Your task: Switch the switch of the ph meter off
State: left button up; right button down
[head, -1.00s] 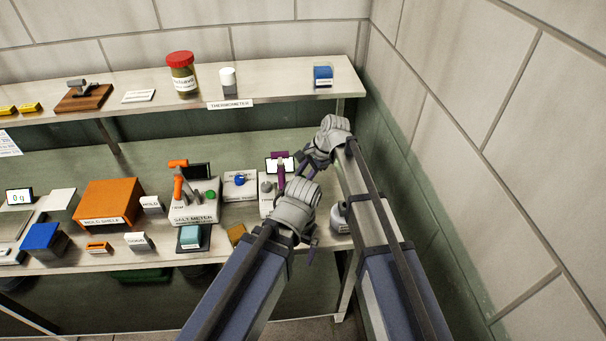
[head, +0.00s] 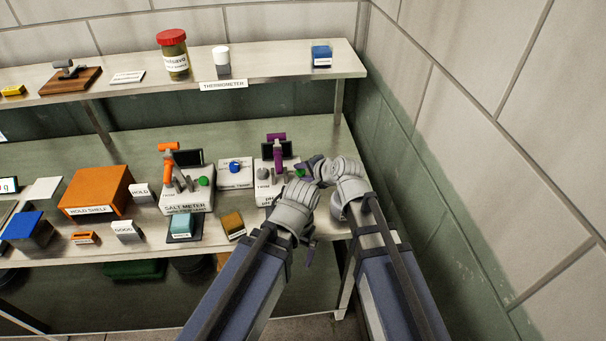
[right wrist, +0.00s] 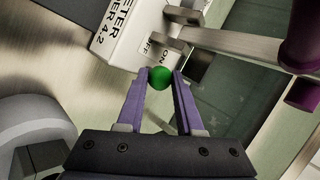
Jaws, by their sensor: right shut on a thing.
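The pH meter (head: 267,186) is a white box with a dark screen, a purple probe (head: 278,155) on a stand and a green-knobbed switch. In the right wrist view its labelled face (right wrist: 125,35) shows ON and OFF marks. My right gripper (head: 306,167) is at the meter's right side. In the right wrist view its purple fingers (right wrist: 160,88) are shut on the green switch knob (right wrist: 160,80). I cannot read which mark the lever points to. My left gripper (head: 306,238) is in front of the meter, its fingers mostly hidden by its wrist.
The salt meter (head: 187,199) with an orange probe stands to the left, beside a white box with a blue knob (head: 235,168). An orange hold shelf (head: 97,190) is further left. An upper shelf (head: 285,72) runs above the bench. A wall (head: 480,150) closes the right side.

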aim_at(303, 174)
jog(key=shift+s, duration=0.1)
dwell(0.4)
jog(key=c, duration=0.6)
grip_release()
notch_tip(303, 174, up, 10)
jog(key=p, duration=1)
